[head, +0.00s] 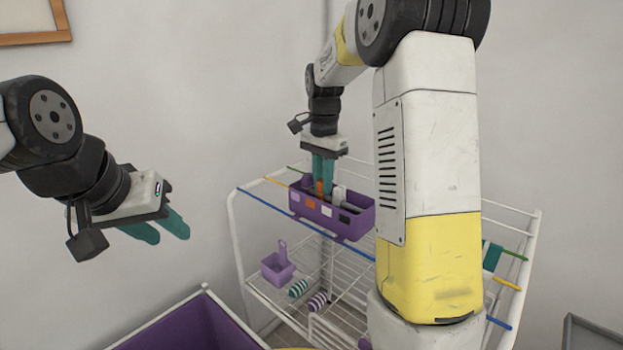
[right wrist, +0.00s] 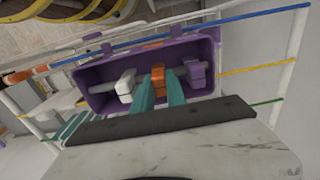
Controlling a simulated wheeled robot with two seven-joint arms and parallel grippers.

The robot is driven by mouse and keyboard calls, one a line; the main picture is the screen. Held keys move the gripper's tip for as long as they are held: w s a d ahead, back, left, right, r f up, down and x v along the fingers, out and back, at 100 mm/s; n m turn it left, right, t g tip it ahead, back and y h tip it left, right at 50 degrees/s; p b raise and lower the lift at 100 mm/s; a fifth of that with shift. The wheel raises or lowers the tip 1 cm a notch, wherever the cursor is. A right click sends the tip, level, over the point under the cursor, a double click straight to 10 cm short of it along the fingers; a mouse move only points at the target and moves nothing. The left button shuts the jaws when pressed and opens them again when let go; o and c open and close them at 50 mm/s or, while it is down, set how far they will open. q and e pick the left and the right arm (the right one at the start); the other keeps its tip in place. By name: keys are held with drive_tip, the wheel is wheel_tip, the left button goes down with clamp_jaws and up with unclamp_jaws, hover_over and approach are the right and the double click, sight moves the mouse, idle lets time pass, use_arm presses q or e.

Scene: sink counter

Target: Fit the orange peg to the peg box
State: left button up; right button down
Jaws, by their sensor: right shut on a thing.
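The purple peg box (head: 357,222) sits on top of the white wire rack, with white, orange, purple and black squares on its front. The orange peg (head: 319,187) is upright between the fingers of my right gripper (head: 323,182), which is shut on it. Its lower end is at the box; I cannot tell how deep it sits. In the right wrist view, the orange peg (right wrist: 158,72) shows between a white peg (right wrist: 125,85) and a purple peg (right wrist: 196,75), inside the box (right wrist: 95,76). My left gripper (head: 163,228) is open and empty, away to the left.
The white wire rack (head: 238,240) has coloured rails. A purple basket (head: 278,268) and striped rolls (head: 299,288) are on its lower shelf. A large purple bin (head: 190,325) stands at the front left. My right arm hides the rack's middle right.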

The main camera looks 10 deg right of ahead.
drive_tip(key=c, duration=1.3)
unclamp_jaws()
drive_tip(key=shift+r, duration=3.85)
